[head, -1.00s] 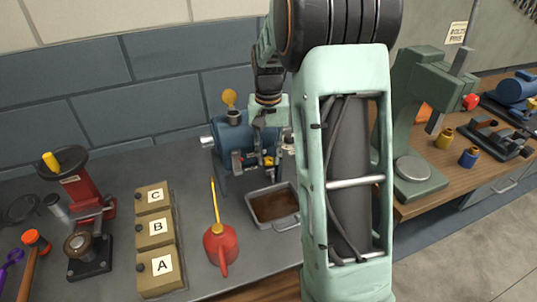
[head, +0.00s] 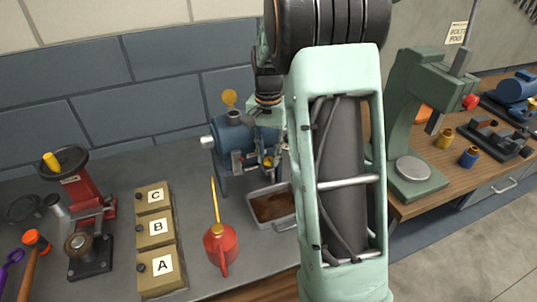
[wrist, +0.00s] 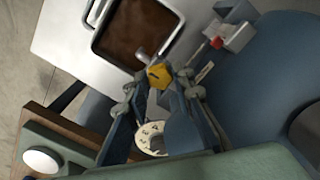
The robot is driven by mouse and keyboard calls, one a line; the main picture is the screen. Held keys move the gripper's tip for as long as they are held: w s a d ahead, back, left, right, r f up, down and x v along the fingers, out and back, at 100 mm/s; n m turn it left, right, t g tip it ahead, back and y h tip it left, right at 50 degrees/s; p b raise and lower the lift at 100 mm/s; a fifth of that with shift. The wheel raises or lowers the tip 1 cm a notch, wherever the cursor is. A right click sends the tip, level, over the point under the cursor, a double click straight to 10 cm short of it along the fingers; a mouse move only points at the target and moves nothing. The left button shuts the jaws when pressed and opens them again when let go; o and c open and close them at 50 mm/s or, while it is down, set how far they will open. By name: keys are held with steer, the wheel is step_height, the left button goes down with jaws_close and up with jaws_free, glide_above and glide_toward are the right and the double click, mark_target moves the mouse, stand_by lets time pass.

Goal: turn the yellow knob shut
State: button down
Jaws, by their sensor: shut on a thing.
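The yellow knob (wrist: 159,76) sits between the fingertips of my gripper (wrist: 160,82) in the wrist view, and the gripper is shut on it. In the head view the knob (head: 267,162) is a small yellow spot on the front of the blue casing (head: 222,150), just below my gripper, which my arm partly hides. The casing (wrist: 268,80) also fills the right of the wrist view. How far the knob is turned cannot be read.
A metal tray with brown contents (head: 272,207) stands just in front of the casing. A small red-tipped part (wrist: 216,42) and a pale round dial (wrist: 150,138) are close to the fingers. A red oil can (head: 221,246) and lettered boxes (head: 157,228) stand to the left.

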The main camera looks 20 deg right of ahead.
mark_target(268, 159)
steer(key=c, duration=1.7)
jaws_free()
steer(key=shift+o, duration=0.2)
steer(key=n, duration=0.7)
steer(key=shift+r+n, duration=0.25)
steer(key=shift+n, duration=0.25)
step_height(268, 159, up, 10)
steer(key=shift+r, duration=0.15)
